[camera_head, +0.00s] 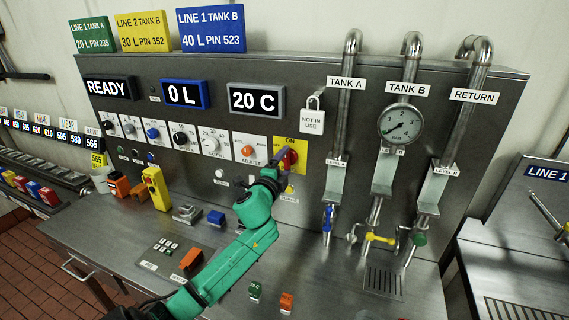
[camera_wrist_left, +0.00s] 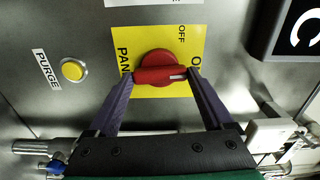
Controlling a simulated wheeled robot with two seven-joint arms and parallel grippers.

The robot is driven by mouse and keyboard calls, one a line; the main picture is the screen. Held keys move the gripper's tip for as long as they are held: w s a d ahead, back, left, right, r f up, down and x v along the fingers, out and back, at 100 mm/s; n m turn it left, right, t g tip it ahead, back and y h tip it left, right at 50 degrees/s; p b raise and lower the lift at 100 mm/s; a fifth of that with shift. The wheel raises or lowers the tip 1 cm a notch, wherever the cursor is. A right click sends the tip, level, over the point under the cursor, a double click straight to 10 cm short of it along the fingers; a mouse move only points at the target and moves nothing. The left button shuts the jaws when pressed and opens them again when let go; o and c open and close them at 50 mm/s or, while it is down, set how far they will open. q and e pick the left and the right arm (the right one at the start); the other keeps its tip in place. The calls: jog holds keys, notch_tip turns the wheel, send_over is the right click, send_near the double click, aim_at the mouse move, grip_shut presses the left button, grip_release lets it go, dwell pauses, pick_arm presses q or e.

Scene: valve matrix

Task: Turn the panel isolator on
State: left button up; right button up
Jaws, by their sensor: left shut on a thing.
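The panel isolator is a red rotary knob (camera_head: 291,158) on a yellow plate (camera_head: 303,147) at the right end of the panel's control row. In the left wrist view, the red knob (camera_wrist_left: 160,66) has its grip bar lying across the picture. The white mark on the bar is at its right end, toward a partly hidden label beginning with O. The OFF label (camera_wrist_left: 182,34) is at the upper right of the knob. My left gripper (camera_wrist_left: 160,75) is shut on the knob, with a purple finger at each end of the bar. My right gripper is not in view.
A yellow PURGE button (camera_wrist_left: 73,70) sits beside the plate. Pipes with a pressure gauge (camera_head: 400,124) stand farther right. A yellow box-shaped device (camera_head: 156,188) stands on the bench at left.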

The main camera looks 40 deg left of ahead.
pick_arm(q)
jog(key=shift+f+m, duration=0.15)
jog(key=shift+m, duration=0.35)
jog(key=o, duration=1.1)
jog(key=shift+o, duration=0.2)
jog(key=shift+d, duration=0.1)
jog(key=b+v, duration=0.3)
jog(key=v, duration=1.1)
jog(key=shift+s, duration=0.35)
jog(key=shift+w+d, duration=0.1)
